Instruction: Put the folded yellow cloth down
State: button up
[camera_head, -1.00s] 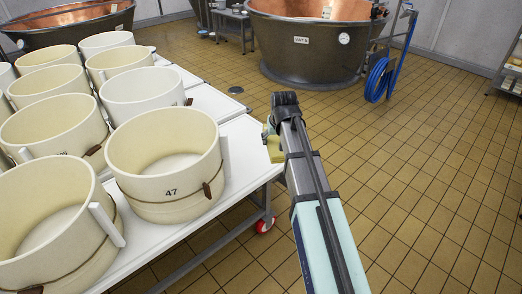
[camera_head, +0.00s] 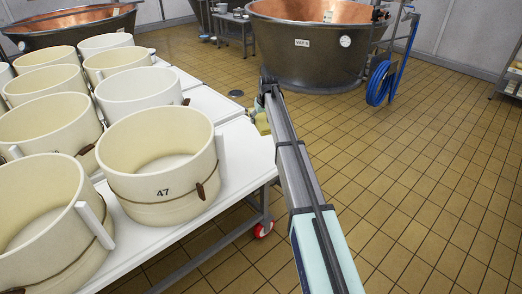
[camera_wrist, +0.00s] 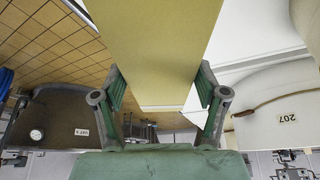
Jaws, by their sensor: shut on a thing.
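The folded yellow cloth (camera_wrist: 155,45) is held between the two fingers of my gripper (camera_wrist: 160,90) and fills the top middle of the wrist view. In the head view a small part of the cloth (camera_head: 262,123) shows at the left side of my arm, by the right edge of the white table (camera_head: 240,150). My arm hides most of the gripper there. I cannot tell whether the cloth touches the table.
Several cream moulds stand on the table, one marked 47 (camera_head: 160,165) near its front right. A free strip of table top lies right of them. A copper vat (camera_head: 310,50) and a blue hose (camera_head: 378,82) stand beyond. Open tiled floor (camera_head: 430,180) lies to the right.

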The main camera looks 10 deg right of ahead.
aim_at(260, 151)
notch_tip(260, 151, down, 17)
jog(key=shift+f, duration=0.15)
dwell(0.4)
jog(key=shift+f, duration=0.2)
jog(key=o, duration=1.3)
jog(key=shift+r, duration=0.1)
jog(key=v, duration=1.2)
jog(key=shift+r, duration=0.15)
